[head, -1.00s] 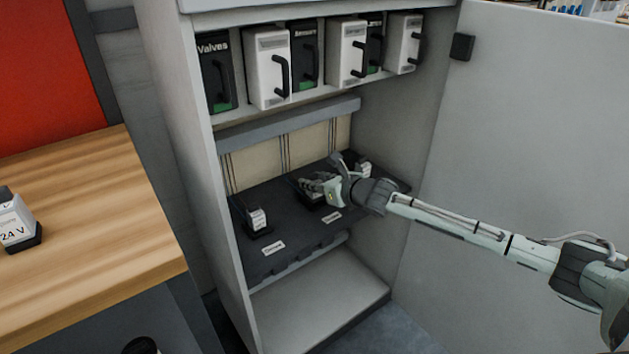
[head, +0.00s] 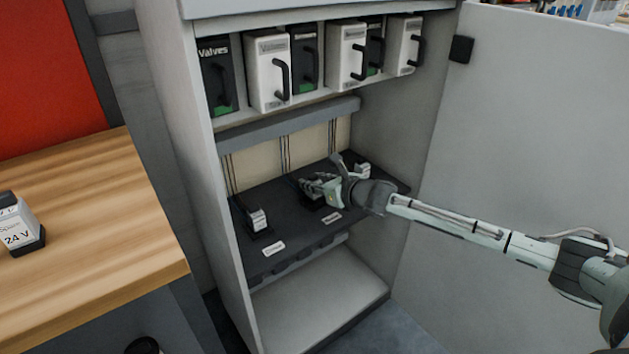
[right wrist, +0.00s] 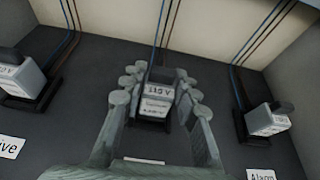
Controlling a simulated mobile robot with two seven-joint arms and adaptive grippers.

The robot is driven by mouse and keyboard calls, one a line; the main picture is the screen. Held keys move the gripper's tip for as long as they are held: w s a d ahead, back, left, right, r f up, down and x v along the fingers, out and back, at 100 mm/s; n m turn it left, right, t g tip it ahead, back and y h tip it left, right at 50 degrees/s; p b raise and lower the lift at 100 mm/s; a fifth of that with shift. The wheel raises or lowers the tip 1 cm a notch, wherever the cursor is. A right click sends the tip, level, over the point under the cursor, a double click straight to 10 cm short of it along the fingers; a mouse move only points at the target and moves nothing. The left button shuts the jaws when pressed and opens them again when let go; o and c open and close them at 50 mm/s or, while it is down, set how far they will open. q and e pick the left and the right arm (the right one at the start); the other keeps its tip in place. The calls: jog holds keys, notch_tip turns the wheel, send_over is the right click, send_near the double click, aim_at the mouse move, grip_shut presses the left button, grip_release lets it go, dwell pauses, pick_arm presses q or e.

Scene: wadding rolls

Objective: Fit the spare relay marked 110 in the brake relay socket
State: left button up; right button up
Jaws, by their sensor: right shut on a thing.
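My right gripper (head: 316,187) is inside the cabinet at the middle position of the dark shelf. In the right wrist view its fingers are shut on a white relay marked 110 V (right wrist: 155,95), which stands upright between them. The relay's dark lower part is over the middle socket; I cannot tell whether it is fully seated. The label in front of that position (head: 331,217) is too small to read. My left gripper is not in view. A spare relay marked 24 V (head: 20,226) stands on the wooden bench (head: 90,240) at left.
Other relays stand in the left socket (right wrist: 25,80) and in the right socket (right wrist: 265,120), labelled Alarm, close on either side. Wires (right wrist: 165,28) hang behind. Handled modules (head: 267,72) fill the shelf above. The open door (head: 530,120) is at right.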

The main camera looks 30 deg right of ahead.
jog(key=shift+f, duration=0.6)
dwell(1.4)
jog(key=o, duration=1.2)
jog(key=shift+o, duration=0.2)
